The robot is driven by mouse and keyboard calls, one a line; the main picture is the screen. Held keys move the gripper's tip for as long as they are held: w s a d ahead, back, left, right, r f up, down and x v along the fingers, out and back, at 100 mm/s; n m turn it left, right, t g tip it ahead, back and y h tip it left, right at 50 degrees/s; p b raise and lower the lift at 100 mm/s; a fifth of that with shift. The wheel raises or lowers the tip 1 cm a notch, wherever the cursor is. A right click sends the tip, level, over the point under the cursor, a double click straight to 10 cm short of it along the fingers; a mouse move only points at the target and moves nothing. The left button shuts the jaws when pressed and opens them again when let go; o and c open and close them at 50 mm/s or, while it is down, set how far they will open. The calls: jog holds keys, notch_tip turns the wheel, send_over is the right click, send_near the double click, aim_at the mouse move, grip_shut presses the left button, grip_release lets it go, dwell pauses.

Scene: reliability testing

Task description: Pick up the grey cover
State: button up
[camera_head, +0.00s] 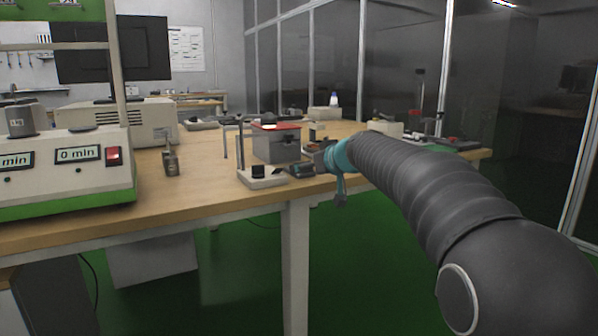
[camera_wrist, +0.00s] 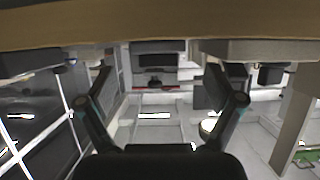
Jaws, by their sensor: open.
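I cannot tell for certain which thing is the grey cover. A dark grey cylinder (camera_head: 20,120) stands on the white and green timer device (camera_head: 70,172) at the far left of the head view. A grey box with a red top (camera_head: 276,146) stands mid-table. My gripper (camera_head: 340,190) is at the table's front edge, right of the grey box and far from the cylinder; my arm partly hides it. In the wrist view, my gripper (camera_wrist: 160,85) has its fingers spread wide with nothing between them.
The wooden table (camera_head: 210,190) runs across the head view. A small stand with a white base (camera_head: 262,178) is near its front edge, close to my gripper. A padlock-like metal piece (camera_head: 170,160) stands left of it. Bare wood lies between them.

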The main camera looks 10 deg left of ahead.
jog(key=x, duration=0.4)
jog(key=shift+d, duration=0.1)
jog(key=shift+c, duration=0.3)
jog(key=c, duration=1.2)
